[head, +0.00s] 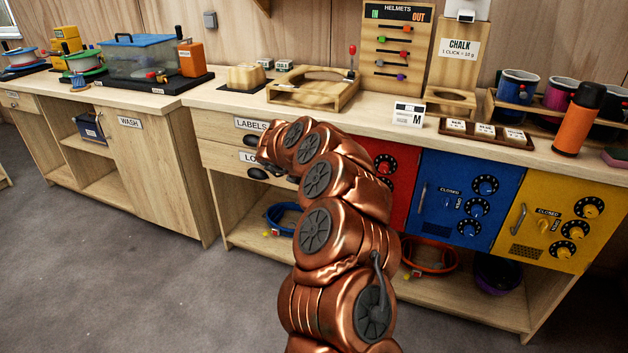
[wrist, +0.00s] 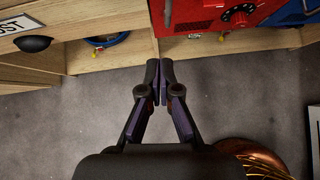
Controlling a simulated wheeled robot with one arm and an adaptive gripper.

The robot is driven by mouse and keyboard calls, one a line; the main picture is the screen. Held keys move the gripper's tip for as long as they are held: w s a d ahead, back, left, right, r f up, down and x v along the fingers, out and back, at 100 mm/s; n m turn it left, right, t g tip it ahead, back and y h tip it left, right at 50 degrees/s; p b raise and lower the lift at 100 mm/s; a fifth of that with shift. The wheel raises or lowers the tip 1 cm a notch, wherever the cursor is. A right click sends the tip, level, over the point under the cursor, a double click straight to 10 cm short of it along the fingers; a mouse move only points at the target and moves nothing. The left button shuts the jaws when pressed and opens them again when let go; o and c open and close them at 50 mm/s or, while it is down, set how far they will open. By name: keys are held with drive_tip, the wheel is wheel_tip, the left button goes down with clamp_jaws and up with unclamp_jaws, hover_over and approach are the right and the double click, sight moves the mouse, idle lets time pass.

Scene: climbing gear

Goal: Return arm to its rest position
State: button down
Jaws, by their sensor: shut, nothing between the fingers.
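My copper arm rises in the middle of the head view and bends toward the drawers labelled "LABELS" (head: 228,126). My gripper is hidden in the head view, at the far end of the arm. In the wrist view my gripper (wrist: 160,82) has its two dark fingers shut together with nothing between them. It hangs over the grey floor (wrist: 70,128), in front of the cabinet's lower edge, with the red door (wrist: 197,14) beyond the fingertips.
A long wooden counter carries a wooden tray (head: 345,97), a chalk stand (head: 455,75), several cups and an orange bottle (head: 580,118). Below are red, blue (head: 470,195) and yellow (head: 560,215) doors with dials. A blue coil (head: 283,217) lies on the low shelf. The floor at left is clear.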

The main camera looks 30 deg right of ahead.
drive_tip(key=shift+v, duration=1.15)
drive_tip(key=shift+w, duration=0.1)
